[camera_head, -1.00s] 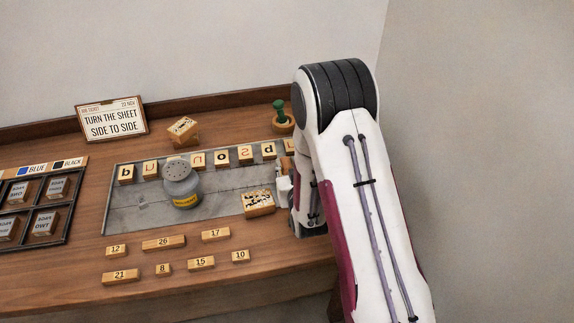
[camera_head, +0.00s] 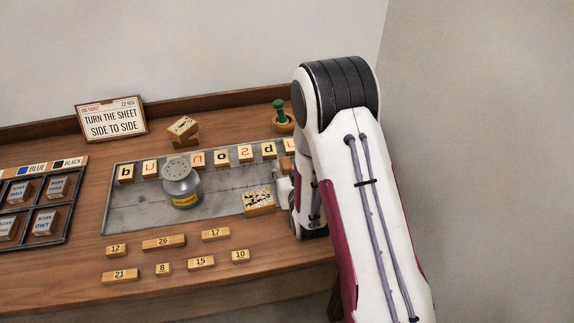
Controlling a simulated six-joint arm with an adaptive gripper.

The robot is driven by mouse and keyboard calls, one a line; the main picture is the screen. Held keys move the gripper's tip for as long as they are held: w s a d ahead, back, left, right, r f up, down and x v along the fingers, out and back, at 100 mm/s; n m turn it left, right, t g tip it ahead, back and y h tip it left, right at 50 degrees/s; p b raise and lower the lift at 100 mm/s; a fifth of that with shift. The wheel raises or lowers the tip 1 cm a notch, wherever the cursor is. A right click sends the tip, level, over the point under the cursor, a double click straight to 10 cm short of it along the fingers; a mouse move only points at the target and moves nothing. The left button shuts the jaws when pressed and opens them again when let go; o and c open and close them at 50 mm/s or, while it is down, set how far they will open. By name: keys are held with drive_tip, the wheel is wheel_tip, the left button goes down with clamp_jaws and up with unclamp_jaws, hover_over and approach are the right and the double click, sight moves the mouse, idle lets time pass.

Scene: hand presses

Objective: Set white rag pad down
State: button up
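My arm stands over the right end of the grey metal tray (camera_head: 222,204) and blocks much of that area. My gripper is hidden behind the arm, so its fingers and any hold are not visible. A small pale patch (camera_head: 284,192) shows at the arm's left edge, just right of a speckled block (camera_head: 258,202). I cannot tell whether it is the white rag pad or part of my gripper. No other white pad shows.
A grey shaker tin (camera_head: 182,187) stands on the tray before a row of letter blocks (camera_head: 197,158). Number blocks (camera_head: 164,242) lie in front. A stamp rack (camera_head: 33,208) is left, a sign (camera_head: 112,119) at the back.

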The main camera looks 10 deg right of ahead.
drive_tip(key=shift+v, duration=3.3)
drive_tip(key=s+r+g, duration=0.2)
drive_tip(key=s+r, duration=0.2)
drive_tip(key=r, duration=0.4)
drive_tip(key=s+r+g, duration=0.2)
drive_tip(key=s+r, duration=0.2)
drive_tip(key=r, duration=0.3)
drive_tip(key=s+d+r+g, duration=0.1)
drive_tip(key=s+r+g, duration=0.1)
drive_tip(key=s, duration=0.9)
drive_tip(key=s+d+r+g, duration=0.1)
drive_tip(key=s+r, duration=0.4)
drive_tip(key=s, duration=0.7)
drive_tip(key=shift+r+g, duration=0.3)
drive_tip(key=shift+g, duration=0.4)
drive_tip(key=shift+s+d, duration=0.1)
